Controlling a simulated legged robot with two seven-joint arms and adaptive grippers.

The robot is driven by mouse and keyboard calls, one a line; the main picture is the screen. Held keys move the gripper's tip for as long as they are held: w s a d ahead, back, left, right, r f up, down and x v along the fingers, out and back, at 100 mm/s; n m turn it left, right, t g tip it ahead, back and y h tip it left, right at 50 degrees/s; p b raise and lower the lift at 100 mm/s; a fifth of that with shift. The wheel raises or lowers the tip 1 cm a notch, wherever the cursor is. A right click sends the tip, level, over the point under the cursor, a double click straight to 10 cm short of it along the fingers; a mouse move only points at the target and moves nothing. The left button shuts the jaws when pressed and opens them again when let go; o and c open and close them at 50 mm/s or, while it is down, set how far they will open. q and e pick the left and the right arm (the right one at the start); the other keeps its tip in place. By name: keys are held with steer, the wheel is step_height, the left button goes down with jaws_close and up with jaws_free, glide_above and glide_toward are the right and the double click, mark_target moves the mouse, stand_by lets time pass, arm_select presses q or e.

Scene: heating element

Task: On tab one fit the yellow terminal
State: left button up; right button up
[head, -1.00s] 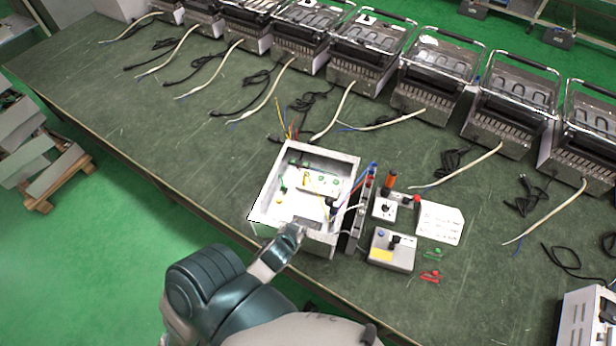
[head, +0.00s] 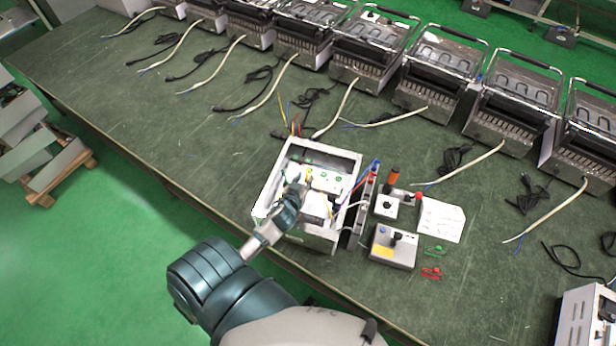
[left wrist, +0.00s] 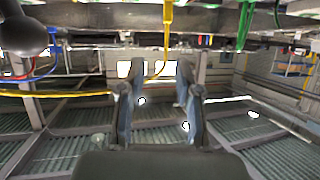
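The open white metal box (head: 268,187) stands near the table's front edge, with wires and small parts inside. My left gripper (head: 297,190) reaches over its front-left wall into the box. In the left wrist view its two fingers (left wrist: 158,92) are apart with nothing clamped between them. The yellow terminal (left wrist: 168,12) stands at the top of that view, beyond the fingertips. Its yellow wire (left wrist: 70,94) bends down behind the fingers and runs off left. In the head view a small yellow piece (head: 308,174) shows beside my fingertips. I cannot tell which tab is tab one. My right gripper is out of view.
A green lead (left wrist: 243,25) hangs right of the yellow terminal, and red and blue wires lie left.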

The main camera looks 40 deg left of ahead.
mark_target(307, 177)
arm_select(q)
steer(key=x, duration=0.2)
steer(key=a+x, duration=0.1)
steer(key=x, duration=0.2)
steer(key=shift+s+f, duration=0.1)
steer(key=shift+w+f, duration=0.2)
steer(key=shift+w, duration=0.25)
steer(key=shift+d+r, duration=0.1)
steer(key=shift+d, duration=0.05)
steer(key=shift+c, duration=0.3)
steer(key=shift+s, duration=0.1)
steer(key=c, duration=0.4)
jaws_close()
steer(key=shift+a, duration=0.2)
